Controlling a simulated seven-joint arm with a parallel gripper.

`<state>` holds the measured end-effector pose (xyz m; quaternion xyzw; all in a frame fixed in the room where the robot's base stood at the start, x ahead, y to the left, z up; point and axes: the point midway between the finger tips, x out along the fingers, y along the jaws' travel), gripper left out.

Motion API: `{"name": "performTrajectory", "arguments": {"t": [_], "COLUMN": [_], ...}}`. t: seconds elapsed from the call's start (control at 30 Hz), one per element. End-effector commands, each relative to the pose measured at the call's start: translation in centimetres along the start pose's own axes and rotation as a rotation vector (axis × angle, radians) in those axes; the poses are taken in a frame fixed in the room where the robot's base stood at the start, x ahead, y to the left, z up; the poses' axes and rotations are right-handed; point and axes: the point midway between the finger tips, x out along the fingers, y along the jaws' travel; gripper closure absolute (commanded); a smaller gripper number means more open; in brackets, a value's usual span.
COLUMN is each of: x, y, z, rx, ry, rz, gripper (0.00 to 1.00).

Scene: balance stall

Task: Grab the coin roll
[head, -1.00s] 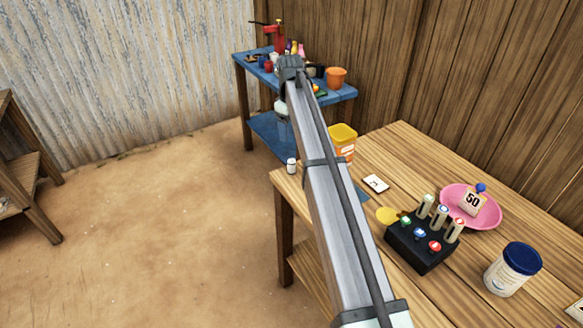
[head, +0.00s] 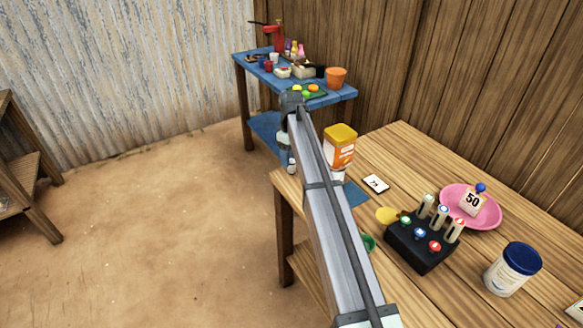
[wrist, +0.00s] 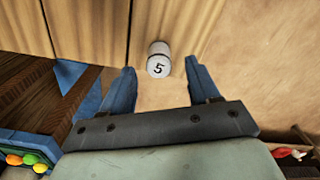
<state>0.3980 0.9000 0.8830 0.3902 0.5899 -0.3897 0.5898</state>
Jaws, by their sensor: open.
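The coin roll (wrist: 158,62) looks like a short white cylinder marked "5". In the head view the coin roll (head: 292,167) is at the near left corner of the wooden table, partly covered by my gripper. My gripper (wrist: 159,68) is open, with blue fingers on either side of the roll in the wrist view. The roll shows in the gap near the fingertips, and neither finger visibly touches it. In the head view my gripper (head: 289,150) is above the table corner, its fingertips small and hard to make out.
An orange jar with a yellow lid (head: 340,145) is close to my arm. On the wooden table (head: 400,150) are a card (head: 375,183), a black block (head: 420,250), a pink plate (head: 487,211) and a blue-lidded tub (head: 512,271). A cluttered blue table (head: 343,94) stands behind.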

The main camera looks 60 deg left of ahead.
Motion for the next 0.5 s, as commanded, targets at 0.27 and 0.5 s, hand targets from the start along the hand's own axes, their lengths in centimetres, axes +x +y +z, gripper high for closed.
{"name": "performTrajectory", "arguments": {"t": [0.27, 0.5], "x": [2.9, 2.9], "y": [0.1, 0.1], "z": [0.1, 0.0], "rx": [0.000, 0.000], "ry": [0.000, 0.000], "rz": [0.000, 0.000], "gripper": [0.39, 0.43]}}
